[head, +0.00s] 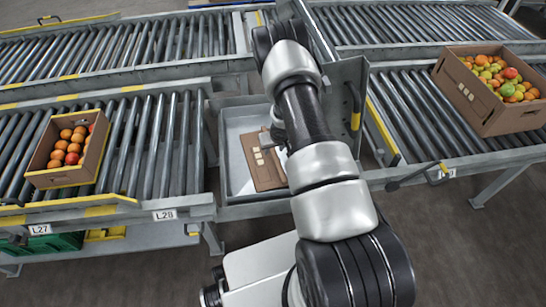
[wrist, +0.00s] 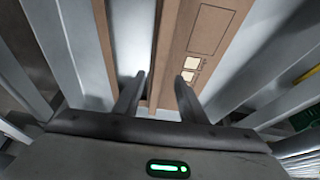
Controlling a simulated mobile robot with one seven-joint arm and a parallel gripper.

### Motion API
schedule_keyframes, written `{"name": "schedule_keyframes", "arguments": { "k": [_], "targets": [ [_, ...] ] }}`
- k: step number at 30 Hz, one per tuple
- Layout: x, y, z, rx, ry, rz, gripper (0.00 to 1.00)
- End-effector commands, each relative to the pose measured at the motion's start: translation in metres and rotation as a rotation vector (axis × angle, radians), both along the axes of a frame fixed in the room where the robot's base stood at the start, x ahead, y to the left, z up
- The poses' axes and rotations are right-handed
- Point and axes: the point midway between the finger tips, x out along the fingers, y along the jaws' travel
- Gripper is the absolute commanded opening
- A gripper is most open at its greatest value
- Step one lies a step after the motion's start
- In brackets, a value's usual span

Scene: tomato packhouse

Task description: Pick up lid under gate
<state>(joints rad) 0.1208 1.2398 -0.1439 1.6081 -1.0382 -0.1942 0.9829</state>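The brown cardboard lid (head: 254,165) lies in the grey recess between two roller conveyors in the head view, partly hidden by my arm. It has small pale labels and a printed outline. In the wrist view the lid (wrist: 215,35) fills the upper middle. My gripper (wrist: 161,78) has its two fingers apart, with a brown edge of the lid showing between them; I cannot tell whether they touch it. In the head view my arm hides most of the gripper. A raised grey plate (head: 345,100), perhaps the gate, stands at the recess's right side.
An open box of orange and red tomatoes (head: 67,150) sits on the left conveyor. A larger box (head: 495,90) of mixed tomatoes sits on the right one. Yellow-marked rails (head: 380,130) border the recess. A green crate (head: 50,243) is under the left conveyor.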

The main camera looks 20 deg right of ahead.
Motion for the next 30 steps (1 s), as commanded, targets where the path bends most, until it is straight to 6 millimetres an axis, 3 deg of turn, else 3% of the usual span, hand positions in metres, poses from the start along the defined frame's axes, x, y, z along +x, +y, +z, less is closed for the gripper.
{"name": "schedule_keyframes", "arguments": {
  "k": [1, 6, 15, 22, 30],
  "targets": [
    [0.004, -0.002, -0.012, 0.000, 0.000, -0.001, 0.38],
    [0.012, -0.003, -0.030, 0.000, 0.001, 0.000, 0.38],
    [0.015, -0.003, -0.032, 0.000, 0.000, 0.000, 0.38],
    [0.015, -0.003, -0.032, 0.000, 0.000, 0.000, 0.00],
    [0.015, -0.003, -0.030, 0.000, 0.000, 0.000, 0.00]
  ]
}}
